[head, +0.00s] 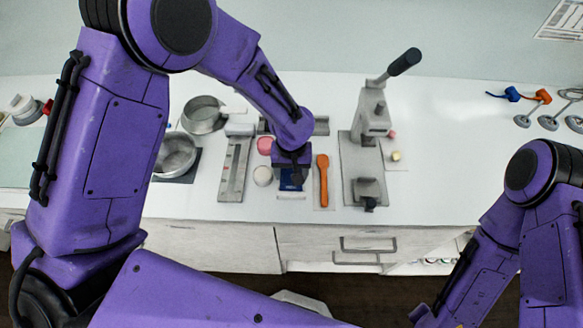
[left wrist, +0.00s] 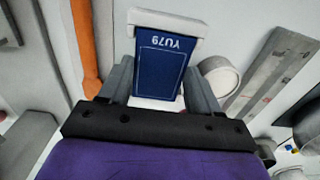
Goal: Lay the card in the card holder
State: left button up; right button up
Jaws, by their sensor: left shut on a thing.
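The card is dark blue with pale lettering, "YU79", upside down in the left wrist view (left wrist: 162,62). In the head view the card (head: 290,186) shows just below my left gripper (head: 291,176). My left gripper (left wrist: 153,85) is shut on the card, with one grey finger at each side edge. The white card holder (left wrist: 166,23) has a raised lip past the card's far end; its front edge (head: 291,196) shows in the head view. The card lies over the holder; I cannot tell whether it touches its floor. My right gripper is out of view; only its arm shows.
An orange spoon (head: 322,180) lies close to the right of the holder. A round white tub (head: 263,176) and a long grey gauge (head: 236,168) are on the left. A lever press (head: 371,120) stands further right. The counter beyond it is mostly clear.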

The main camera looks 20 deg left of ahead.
pick_arm(q)
jog(key=o, duration=1.1)
notch_tip(320, 180, up, 10)
jog(key=b, duration=0.2)
jog(key=shift+r, duration=0.25)
